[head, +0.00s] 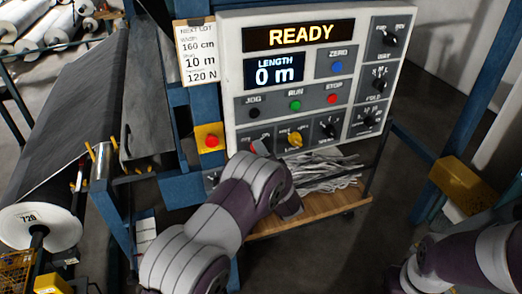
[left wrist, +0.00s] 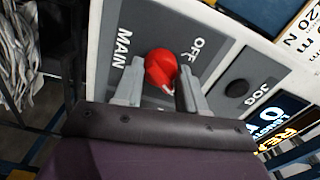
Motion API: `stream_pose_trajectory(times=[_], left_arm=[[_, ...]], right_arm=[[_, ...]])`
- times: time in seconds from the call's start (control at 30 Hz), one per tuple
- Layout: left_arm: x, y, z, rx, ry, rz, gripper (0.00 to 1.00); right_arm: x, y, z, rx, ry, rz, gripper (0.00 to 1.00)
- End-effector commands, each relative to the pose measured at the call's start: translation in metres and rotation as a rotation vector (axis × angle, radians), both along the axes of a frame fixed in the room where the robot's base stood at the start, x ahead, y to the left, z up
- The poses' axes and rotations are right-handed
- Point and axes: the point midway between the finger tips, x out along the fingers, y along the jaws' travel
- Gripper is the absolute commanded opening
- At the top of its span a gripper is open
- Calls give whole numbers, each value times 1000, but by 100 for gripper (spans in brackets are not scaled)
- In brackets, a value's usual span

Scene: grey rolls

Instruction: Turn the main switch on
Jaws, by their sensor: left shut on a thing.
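The main switch is a red knob (left wrist: 160,66) on the grey control panel (left wrist: 222,60), between the words MAIN and OFF in the left wrist view. My left gripper (left wrist: 161,80) is shut on this knob, with one finger on each side of it. I cannot tell exactly which way the knob points. In the head view my left gripper (head: 260,148) is at the lower left of the panel, and my own arm hides the switch. The READY display (head: 289,36) is lit. My right gripper is not in view; only part of my right arm shows at lower right.
The length display (head: 274,72) reads 0 m. A black JOG button (head: 254,113), green RUN button (head: 295,105) and yellow knob (head: 294,139) are close by. A red button on a yellow box (head: 211,141) is left of the panel. A wooden shelf (head: 322,209) with grey strips lies below.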

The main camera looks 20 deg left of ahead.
Motion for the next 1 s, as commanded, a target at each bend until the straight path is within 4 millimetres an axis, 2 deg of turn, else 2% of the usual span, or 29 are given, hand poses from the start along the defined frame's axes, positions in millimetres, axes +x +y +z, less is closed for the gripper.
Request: stream_pose_trajectory(times=[0.4,0.97,1.0], left_arm=[[1,1,2,147,97,2,10],[1,1,2,169,109,2,10],[1,1,2,169,109,2,50]], right_arm=[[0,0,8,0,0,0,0],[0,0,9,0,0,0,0],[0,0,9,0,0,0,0]])
